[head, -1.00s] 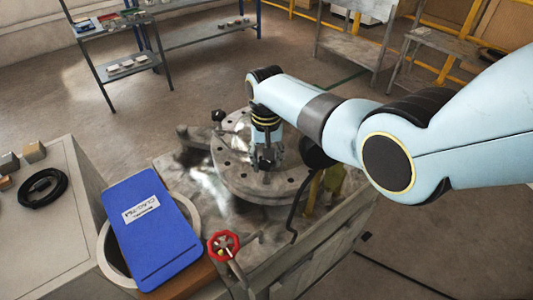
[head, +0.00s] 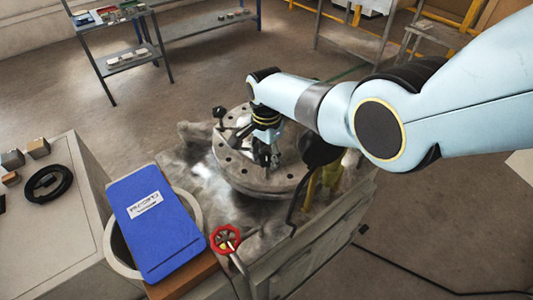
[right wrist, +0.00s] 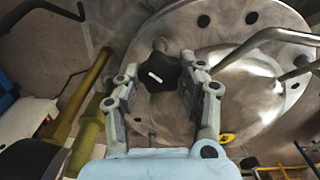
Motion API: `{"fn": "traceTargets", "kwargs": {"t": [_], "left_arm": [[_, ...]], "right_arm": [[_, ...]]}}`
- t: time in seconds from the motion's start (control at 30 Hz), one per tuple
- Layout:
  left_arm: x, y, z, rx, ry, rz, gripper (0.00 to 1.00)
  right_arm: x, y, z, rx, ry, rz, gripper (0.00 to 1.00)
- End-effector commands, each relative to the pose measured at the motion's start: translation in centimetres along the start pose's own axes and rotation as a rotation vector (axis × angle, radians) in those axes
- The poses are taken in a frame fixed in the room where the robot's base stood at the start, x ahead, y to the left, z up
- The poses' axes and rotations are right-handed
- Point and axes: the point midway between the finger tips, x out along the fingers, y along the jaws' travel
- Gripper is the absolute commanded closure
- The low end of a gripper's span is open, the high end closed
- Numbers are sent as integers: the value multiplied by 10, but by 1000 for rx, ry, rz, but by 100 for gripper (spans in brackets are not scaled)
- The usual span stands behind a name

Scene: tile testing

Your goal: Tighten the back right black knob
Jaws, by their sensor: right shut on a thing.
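A round grey metal plate (head: 232,168) with holes lies on the machine's table; it also shows in the right wrist view (right wrist: 228,32). My right gripper (head: 265,160) points down over the plate. In the right wrist view, the right gripper (right wrist: 160,84) has its fingers on both sides of a black star-shaped knob (right wrist: 158,72) with a white mark on top, and is shut on it. In the head view this knob is hidden by the gripper. Another black knob (head: 219,112) stands on a rod at the plate's back left. My left gripper is not in view.
A red handwheel (head: 224,239) stands at the machine's front. A blue board (head: 155,225) leans over a round opening at front left. A bent metal bar (right wrist: 265,40) crosses the plate near the right finger. Shelves (head: 130,62) stand farther back, with clear floor between.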

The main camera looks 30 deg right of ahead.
Motion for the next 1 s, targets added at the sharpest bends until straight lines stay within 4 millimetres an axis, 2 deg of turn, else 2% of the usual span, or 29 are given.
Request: {"fn": "traceTargets", "kwargs": {"t": [0.33, 0.83, 0.87, 1.0], "left_arm": [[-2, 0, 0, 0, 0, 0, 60], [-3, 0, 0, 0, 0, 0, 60], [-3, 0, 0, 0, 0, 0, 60], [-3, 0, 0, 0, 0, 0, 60]], "right_arm": [[0, 0, 0, 124, 0, -1, 93], [0, -1, 0, 142, 0, -1, 93], [0, -1, 0, 142, 0, -1, 59], [0, 0, 0, 142, 0, -1, 41]]}}
